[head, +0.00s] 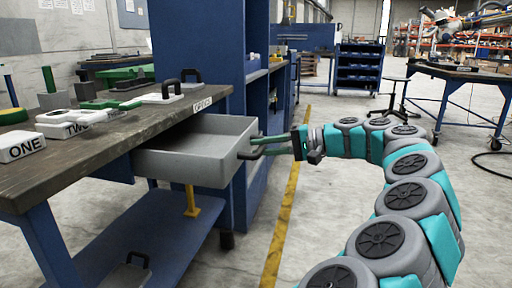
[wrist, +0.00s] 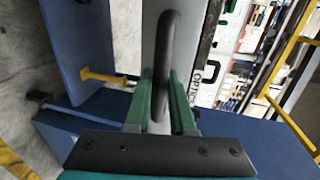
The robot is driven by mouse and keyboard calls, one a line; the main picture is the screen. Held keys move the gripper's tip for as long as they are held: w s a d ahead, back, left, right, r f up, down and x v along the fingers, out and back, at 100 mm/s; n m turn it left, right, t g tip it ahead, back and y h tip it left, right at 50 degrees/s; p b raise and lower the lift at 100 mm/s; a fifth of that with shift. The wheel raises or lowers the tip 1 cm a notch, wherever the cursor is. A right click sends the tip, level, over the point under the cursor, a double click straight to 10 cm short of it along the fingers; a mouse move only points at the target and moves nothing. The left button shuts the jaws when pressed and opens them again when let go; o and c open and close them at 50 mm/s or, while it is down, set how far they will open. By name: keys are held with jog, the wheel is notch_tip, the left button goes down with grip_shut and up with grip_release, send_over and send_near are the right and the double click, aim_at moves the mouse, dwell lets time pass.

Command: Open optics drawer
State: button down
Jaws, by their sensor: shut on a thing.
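The optics drawer (head: 192,166) is a grey open-topped box under the workbench top, below a label reading OPTICS (head: 202,104). It stands pulled well out from the bench, and its inside looks empty. Its dark handle (head: 248,155) is on the front face. My gripper (head: 258,146) comes from the right, with its green fingers shut on that handle. In the wrist view the handle (wrist: 165,50) runs upright between the fingers (wrist: 161,95), against the grey drawer front (wrist: 184,30).
The wooden workbench (head: 120,128) carries blocks labelled ONE (head: 22,147) and TWO, and dark-handled lids. A blue cabinet (head: 200,60) stands directly behind the drawer. A blue lower shelf (head: 150,250) lies below. The floor right of the drawer, with a yellow line (head: 283,215), is clear.

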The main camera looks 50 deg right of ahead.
jog(key=shift+f, duration=0.1)
jog(key=c, duration=0.8)
grip_release()
jog(key=shift+o, duration=0.2)
jog(key=v, duration=0.7)
jog(key=shift+s, duration=0.35)
jog(key=shift+d, duration=0.15)
